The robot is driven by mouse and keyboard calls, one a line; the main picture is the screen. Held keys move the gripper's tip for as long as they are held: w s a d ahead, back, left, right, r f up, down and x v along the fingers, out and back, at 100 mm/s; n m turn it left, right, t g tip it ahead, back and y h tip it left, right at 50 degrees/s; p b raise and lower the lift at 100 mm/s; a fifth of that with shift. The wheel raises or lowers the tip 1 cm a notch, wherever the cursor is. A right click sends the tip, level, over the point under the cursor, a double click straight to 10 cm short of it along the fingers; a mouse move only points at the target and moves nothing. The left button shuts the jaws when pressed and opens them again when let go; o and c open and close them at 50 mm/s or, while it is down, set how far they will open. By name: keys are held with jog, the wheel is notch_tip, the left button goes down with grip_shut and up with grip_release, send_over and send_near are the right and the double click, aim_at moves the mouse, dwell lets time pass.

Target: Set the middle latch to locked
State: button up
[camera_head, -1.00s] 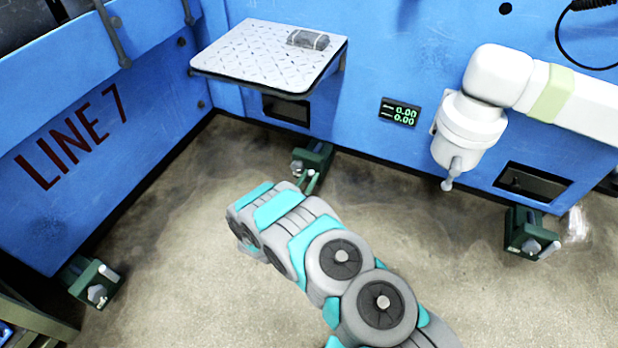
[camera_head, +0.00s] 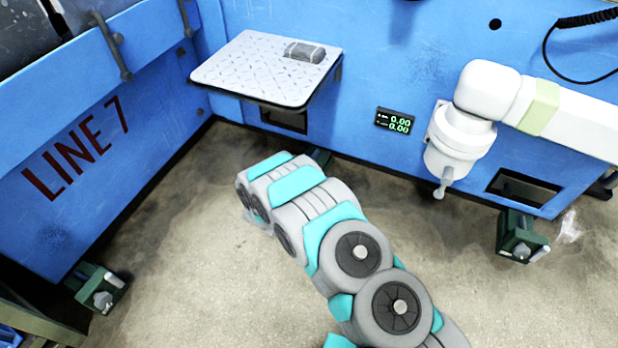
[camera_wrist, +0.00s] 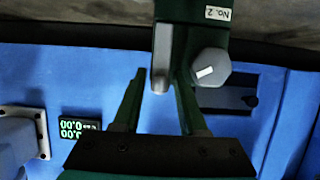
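The middle latch is a dark green block marked "No. 2" (camera_wrist: 208,38) in the wrist view, which is upside down. It has a grey hexagonal knob (camera_wrist: 211,68) with a white mark and a pale grey lever (camera_wrist: 161,62). My gripper (camera_wrist: 162,82) is open, one finger on each side of the lever's end in the picture. The right finger overlaps the block near the knob; I cannot tell whether either finger touches. In the head view only a bit of the middle latch (camera_head: 321,158) shows past my arm, and my gripper is hidden.
Similar green latches stand at the left (camera_head: 98,288) and right (camera_head: 521,238). A white machine arm (camera_head: 465,130) juts from the blue wall, right of a small display (camera_head: 395,121). A tread-plate shelf (camera_head: 268,66) overhangs behind the middle latch. The concrete floor (camera_head: 190,270) is open.

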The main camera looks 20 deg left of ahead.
jog(key=v, duration=0.7)
jog(key=shift+s+p, duration=0.4)
jog(key=shift+r, duration=0.15)
